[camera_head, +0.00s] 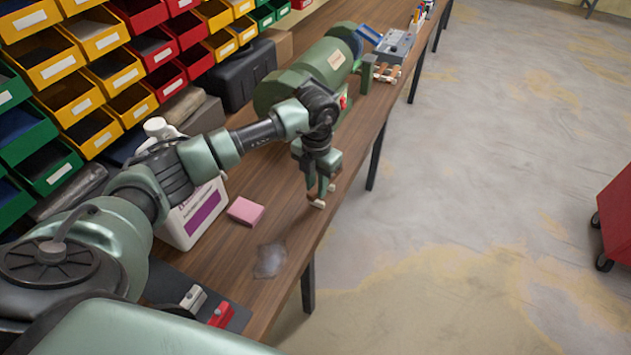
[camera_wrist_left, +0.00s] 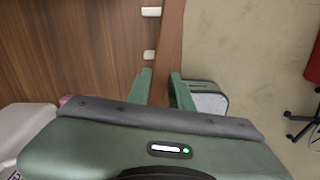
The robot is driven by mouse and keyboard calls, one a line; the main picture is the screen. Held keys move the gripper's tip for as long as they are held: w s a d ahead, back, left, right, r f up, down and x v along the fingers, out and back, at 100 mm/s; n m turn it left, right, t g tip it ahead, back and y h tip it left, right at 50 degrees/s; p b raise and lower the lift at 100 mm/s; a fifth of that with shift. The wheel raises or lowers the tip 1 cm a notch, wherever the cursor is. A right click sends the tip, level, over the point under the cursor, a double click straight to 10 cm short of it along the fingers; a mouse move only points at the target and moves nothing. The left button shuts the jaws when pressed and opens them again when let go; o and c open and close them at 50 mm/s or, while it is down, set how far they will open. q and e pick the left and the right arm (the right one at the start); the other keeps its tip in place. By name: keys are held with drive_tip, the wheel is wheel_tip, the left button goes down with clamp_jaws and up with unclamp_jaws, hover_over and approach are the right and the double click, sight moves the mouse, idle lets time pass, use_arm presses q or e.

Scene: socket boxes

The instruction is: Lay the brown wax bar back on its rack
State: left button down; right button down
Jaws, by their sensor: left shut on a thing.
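My left gripper (camera_head: 319,194) hangs pointing down over the front edge of the wooden bench. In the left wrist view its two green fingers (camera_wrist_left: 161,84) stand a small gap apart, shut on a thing. I take this to be the brown wax bar, but it does not stand out from the brown bench edge behind it. Two small cream blocks show by the fingertips, one nearer (camera_head: 317,204) and one farther (camera_head: 331,187). The left wrist view shows them as a far block (camera_wrist_left: 151,11) and a near block (camera_wrist_left: 149,54); whether they are the rack, I cannot tell. My right gripper is not in view.
A pink block (camera_head: 245,211), a white jug (camera_head: 190,222) and a greyish patch (camera_head: 269,261) are on the bench (camera_head: 225,268). A green cylindrical machine (camera_head: 310,75) stands behind my gripper. Yellow, red and green bins line the back. Floor is open right of the bench; a red cabinet (camera_head: 615,215) stands beyond.

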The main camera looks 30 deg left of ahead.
use_arm(q)
drive_tip(key=shift+w+a+n, duration=0.25)
drive_tip(key=shift+n, duration=0.65)
drive_tip(key=shift+f, duration=0.1)
drive_tip(key=shift+f+b, duration=1.7)
drive_tip(key=shift+f, duration=0.55)
drive_tip(key=c, duration=1.2)
unclamp_jaws()
drive_tip(key=shift+o, duration=0.2)
drive_tip(key=shift+r, duration=0.1)
